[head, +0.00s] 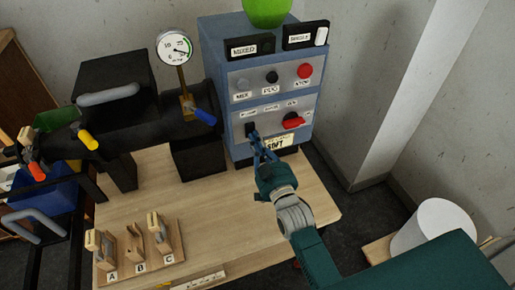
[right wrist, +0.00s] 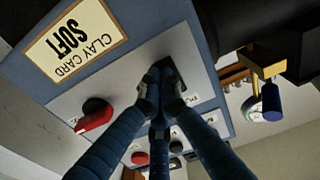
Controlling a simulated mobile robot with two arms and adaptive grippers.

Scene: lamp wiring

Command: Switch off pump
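The blue control cabinet (head: 217,62) stands at the back of the wooden table, with grey panels on its front. On the lower panel a black switch plate (head: 250,130) sits at the left, under a small label too blurred to read surely. It also shows in the right wrist view (right wrist: 173,72). My right gripper (head: 256,144) is at this plate, its fingertips close together and apparently touching or nearly touching it. In the right wrist view the fingers (right wrist: 161,88) hide part of the plate, so the switch lever's position is hidden. My left gripper is not in view.
A red rotary knob (head: 293,121) is right of the plate; a red button (head: 305,71) is above. A "SOFT" clay card (head: 275,143) hangs below. A gauge (head: 174,47) and blue-handled valve (head: 204,116) stand left. Tagged holders (head: 137,262) lie on the table front.

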